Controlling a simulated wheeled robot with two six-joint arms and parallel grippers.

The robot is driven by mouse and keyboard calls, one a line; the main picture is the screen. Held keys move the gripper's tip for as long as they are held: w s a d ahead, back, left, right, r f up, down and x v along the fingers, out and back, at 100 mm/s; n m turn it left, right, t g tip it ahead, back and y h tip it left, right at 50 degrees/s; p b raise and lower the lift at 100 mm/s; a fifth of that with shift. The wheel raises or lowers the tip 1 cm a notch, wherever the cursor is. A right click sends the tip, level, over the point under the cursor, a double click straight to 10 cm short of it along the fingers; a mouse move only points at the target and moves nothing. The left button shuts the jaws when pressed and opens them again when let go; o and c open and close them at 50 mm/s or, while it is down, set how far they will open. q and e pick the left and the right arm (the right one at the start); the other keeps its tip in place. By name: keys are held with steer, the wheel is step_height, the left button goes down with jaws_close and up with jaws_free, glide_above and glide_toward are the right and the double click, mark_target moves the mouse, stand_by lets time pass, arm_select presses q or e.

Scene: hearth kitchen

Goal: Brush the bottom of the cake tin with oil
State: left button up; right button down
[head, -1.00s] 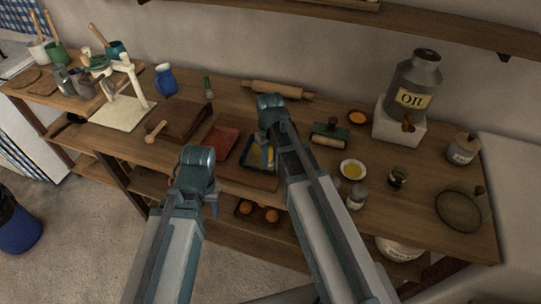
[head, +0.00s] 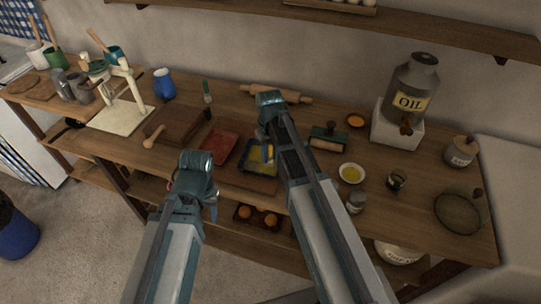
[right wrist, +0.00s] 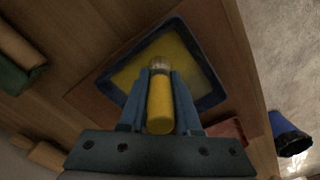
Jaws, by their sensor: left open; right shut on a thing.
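The cake tin (head: 252,167) is a square dark blue tin on a wooden board, and its bottom looks mostly yellow. In the right wrist view the tin (right wrist: 211,100) fills the middle. My right gripper (head: 268,153) is over the tin, shut on the yellow handle of a brush (right wrist: 160,105). The brush's pale end points down at the tin's bottom; I cannot tell whether it touches. A white dish of yellow oil (head: 352,173) stands to the right. My left gripper (head: 213,203) is open and empty in front of the table edge.
A red tray (head: 219,147) lies just left of the tin. A green-and-wood roller (head: 326,138), a rolling pin (head: 276,93) and an oil can (head: 414,88) on a white block stand behind and right. A small jar (head: 356,201) is near the front edge.

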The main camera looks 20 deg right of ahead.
steer(key=shift+w+a, duration=0.35)
steer(key=shift+a, duration=0.25)
steer(key=shift+w+a, duration=0.35)
steer(key=shift+a, duration=0.25)
steer(key=shift+w+a, duration=0.45)
steer(key=shift+a, duration=0.25)
steer(key=shift+w+a, duration=0.45)
steer(key=shift+a, duration=0.25)
steer(key=shift+s, duration=0.15)
steer(key=shift+s+a, duration=0.4)
steer(key=shift+s, duration=0.25)
steer(key=shift+s+a, duration=0.4)
steer(key=shift+s, duration=0.25)
steer(key=shift+f, duration=0.1)
steer(key=shift+w, duration=0.1)
